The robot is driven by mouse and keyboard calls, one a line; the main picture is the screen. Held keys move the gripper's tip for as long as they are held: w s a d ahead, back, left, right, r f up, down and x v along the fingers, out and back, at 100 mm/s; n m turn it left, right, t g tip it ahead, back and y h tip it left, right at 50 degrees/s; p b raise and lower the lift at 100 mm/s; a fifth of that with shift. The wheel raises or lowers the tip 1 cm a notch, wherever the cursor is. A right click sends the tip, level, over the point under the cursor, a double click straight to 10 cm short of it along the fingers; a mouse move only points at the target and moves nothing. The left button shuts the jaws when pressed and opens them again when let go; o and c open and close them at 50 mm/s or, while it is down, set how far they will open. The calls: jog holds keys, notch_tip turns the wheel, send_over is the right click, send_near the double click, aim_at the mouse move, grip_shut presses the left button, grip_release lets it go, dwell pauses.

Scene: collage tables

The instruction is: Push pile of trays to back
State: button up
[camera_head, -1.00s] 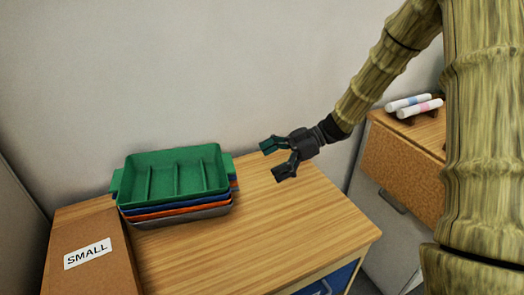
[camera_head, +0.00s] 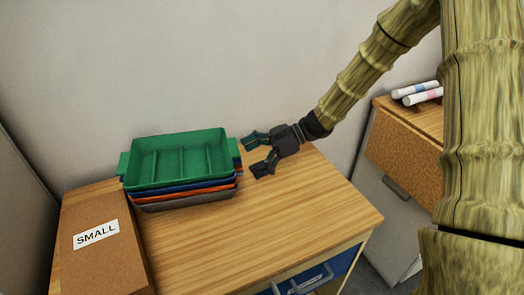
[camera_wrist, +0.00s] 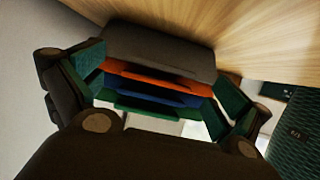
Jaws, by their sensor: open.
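The pile of trays (camera_head: 180,163) stands on the wooden table near the back wall, with a green divided tray on top and blue, orange and grey trays under it. My gripper (camera_head: 256,154) is open just right of the pile, its fingers pointing left towards the pile's right side. In the wrist view the stacked tray edges (camera_wrist: 160,85) appear between the open fingers (camera_wrist: 155,90), with the grey one nearest the table surface. I cannot tell whether the fingers touch the trays.
A brown box labelled SMALL (camera_head: 95,245) sits left of the pile on the wooden table (camera_head: 270,225). The tabletop in front and to the right is clear. The wall (camera_head: 180,70) is behind. White rolls (camera_head: 418,94) lie on a cabinet at right.

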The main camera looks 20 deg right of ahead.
jog(key=shift+x, duration=1.55)
